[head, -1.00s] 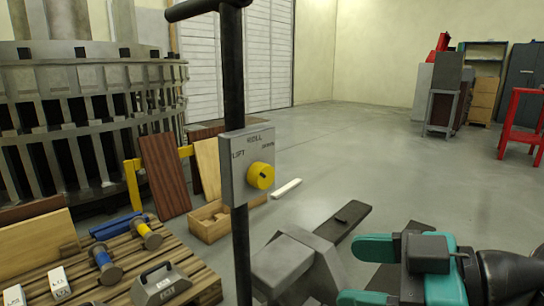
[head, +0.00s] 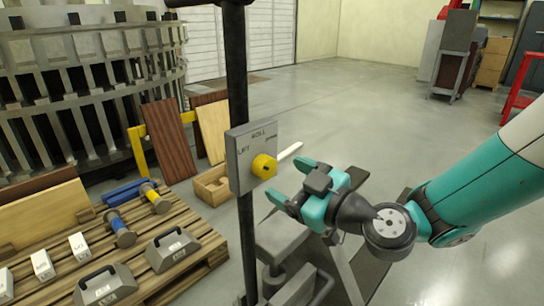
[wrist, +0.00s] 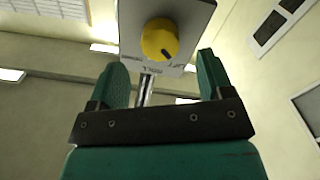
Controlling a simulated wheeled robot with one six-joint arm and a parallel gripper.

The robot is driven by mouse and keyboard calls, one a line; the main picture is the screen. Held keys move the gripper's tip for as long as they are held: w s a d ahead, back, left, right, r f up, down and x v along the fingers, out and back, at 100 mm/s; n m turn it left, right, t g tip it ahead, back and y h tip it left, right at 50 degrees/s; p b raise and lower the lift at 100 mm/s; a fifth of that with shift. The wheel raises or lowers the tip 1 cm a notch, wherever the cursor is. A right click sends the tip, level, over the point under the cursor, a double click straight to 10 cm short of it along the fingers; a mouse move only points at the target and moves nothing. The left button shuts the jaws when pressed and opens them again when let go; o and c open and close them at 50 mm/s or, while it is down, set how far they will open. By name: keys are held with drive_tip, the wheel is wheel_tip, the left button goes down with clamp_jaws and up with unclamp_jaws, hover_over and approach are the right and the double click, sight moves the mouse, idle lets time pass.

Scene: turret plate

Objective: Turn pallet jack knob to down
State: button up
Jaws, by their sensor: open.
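The yellow knob (head: 264,166) sits on a grey panel (head: 241,152) fixed to a dark upright handle post (head: 238,80). The panel is marked LIFT at left, ROLL at top and a blurred word at right. My gripper (head: 288,180) is open, just right of and slightly below the knob, apart from it. In the wrist view the knob (wrist: 159,40) appears beyond the gap between my two teal fingers (wrist: 156,83), with nothing between them but the post. The panel looks upside down there; the knob's dark mark points down and slightly right, toward the ROLL–LIFT side.
The grey pallet jack body (head: 280,240) stands below my gripper. A wooden pallet (head: 195,232) with weights and small blocks lies at left. A wooden crate (head: 212,186) and leaning boards (head: 168,140) stand behind the post. Open floor (head: 350,110) lies beyond.

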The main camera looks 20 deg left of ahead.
sight(270, 171)
drive_tip(key=shift+p+x, duration=0.6)
drive_tip(key=shift+x, duration=1.7)
drive_tip(key=shift+c, duration=0.3)
drive_tip(key=c, duration=0.9)
